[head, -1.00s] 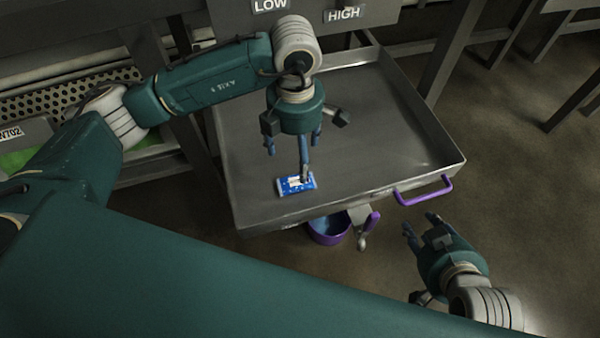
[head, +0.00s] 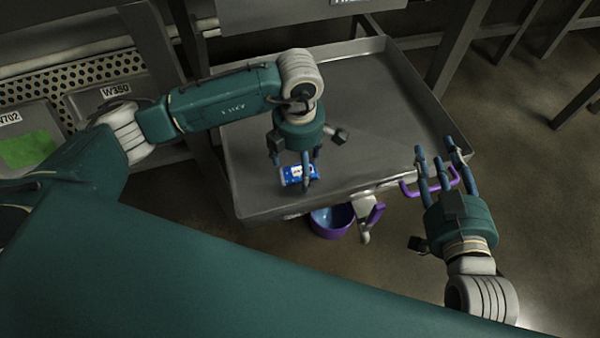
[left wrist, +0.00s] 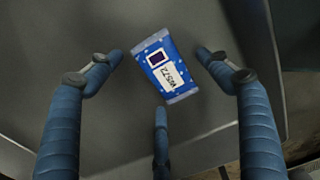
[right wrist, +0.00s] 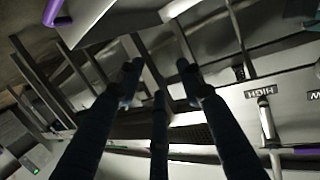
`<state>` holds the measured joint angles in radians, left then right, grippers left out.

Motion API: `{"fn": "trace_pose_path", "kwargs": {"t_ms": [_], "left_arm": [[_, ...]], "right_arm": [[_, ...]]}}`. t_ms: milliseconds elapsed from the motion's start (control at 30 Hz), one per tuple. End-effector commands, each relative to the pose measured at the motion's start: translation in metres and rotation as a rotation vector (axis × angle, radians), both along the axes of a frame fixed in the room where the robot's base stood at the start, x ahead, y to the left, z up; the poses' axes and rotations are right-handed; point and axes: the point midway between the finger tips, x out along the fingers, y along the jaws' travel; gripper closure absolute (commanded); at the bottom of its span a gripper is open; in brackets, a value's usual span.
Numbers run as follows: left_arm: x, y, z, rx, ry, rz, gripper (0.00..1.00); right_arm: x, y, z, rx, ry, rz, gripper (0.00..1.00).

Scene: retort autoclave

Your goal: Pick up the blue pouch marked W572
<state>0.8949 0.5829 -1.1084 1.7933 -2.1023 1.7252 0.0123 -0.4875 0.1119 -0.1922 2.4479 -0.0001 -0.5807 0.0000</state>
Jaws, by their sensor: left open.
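The blue pouch (head: 291,174) lies flat on the grey metal tray table (head: 255,205), near its front edge. In the left wrist view the pouch (left wrist: 164,66) shows a white label reading W572 and a dark square. My left gripper (head: 297,178) is above the pouch, fingers pointing down. In the left wrist view its open fingers (left wrist: 160,75) stand on either side of and below the pouch, with nothing between them but the pouch beneath. My right gripper (head: 437,158) is open and empty, off the table's front right corner by the purple handle. Its fingers also show in the right wrist view (right wrist: 160,85).
A purple-rimmed bucket (head: 331,222) hangs below the table's front edge. A purple handle (head: 430,183) sticks out at the front right. Bins at left include one labelled W350 (head: 116,91) and a green pouch (head: 28,149). Most of the tray surface is bare.

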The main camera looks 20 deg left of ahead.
Motion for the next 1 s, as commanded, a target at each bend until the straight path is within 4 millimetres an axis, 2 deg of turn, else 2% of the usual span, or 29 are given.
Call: {"fn": "trace_pose_path", "kwargs": {"t_ms": [267,367,533,867,1000], "left_arm": [[0.000,0.000,-0.002,0.000,0.000,-0.001,0.22],[0.000,0.000,-0.002,0.000,0.000,-0.001,0.38],[0.000,0.000,-0.002,0.000,0.000,-0.001,0.71],[0.000,0.000,0.002,0.000,-0.001,-0.001,0.71],[0.001,0.000,0.017,0.000,-0.001,-0.001,0.71]], "right_arm": [[0.001,0.001,0.004,0.004,-0.017,0.001,0.63],[0.001,0.001,0.004,0.004,-0.016,0.001,0.63],[0.001,0.001,0.004,0.003,-0.015,0.001,0.63],[0.001,0.000,0.003,0.002,-0.007,0.000,0.63],[-0.007,-0.004,-0.017,-0.019,0.083,-0.005,0.63]]}}
